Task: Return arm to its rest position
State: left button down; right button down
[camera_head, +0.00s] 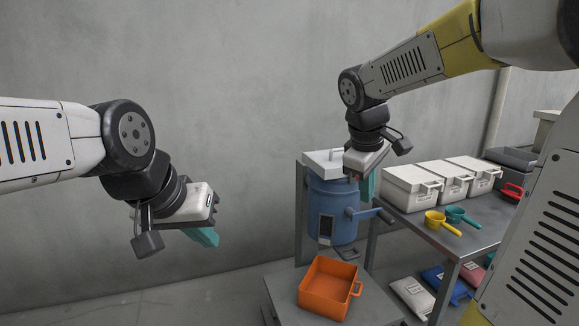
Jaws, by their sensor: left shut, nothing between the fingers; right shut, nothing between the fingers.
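My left gripper (203,237) hangs at the left in front of the bare wall, its teal fingers shut and empty. Its arm comes in from the left edge. My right gripper (367,188) points down in front of the blue barrel-shaped container (325,208) and overlaps its right side in the picture. Its teal fingers are shut and empty; I cannot tell whether they touch the container. The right arm reaches in from the upper right.
An orange bin (328,290) stands on a low grey stand below the blue container. On the metal table (433,232) at the right are white lidded boxes (411,188), a yellow scoop (436,220) and a green scoop (457,215). Bags (411,294) lie beneath. The left side is clear.

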jog(key=s+a+f+m+t+y, duration=0.1)
jog(key=s+a+m+t+y, duration=0.1)
jog(key=s+m, duration=0.6)
jog(key=s+a+y, duration=0.1)
jog(key=s+y, duration=0.1)
jog(key=s, duration=0.5)
jog(key=shift+s+f+m+t, duration=0.15)
jog(key=shift+m+t, duration=0.25)
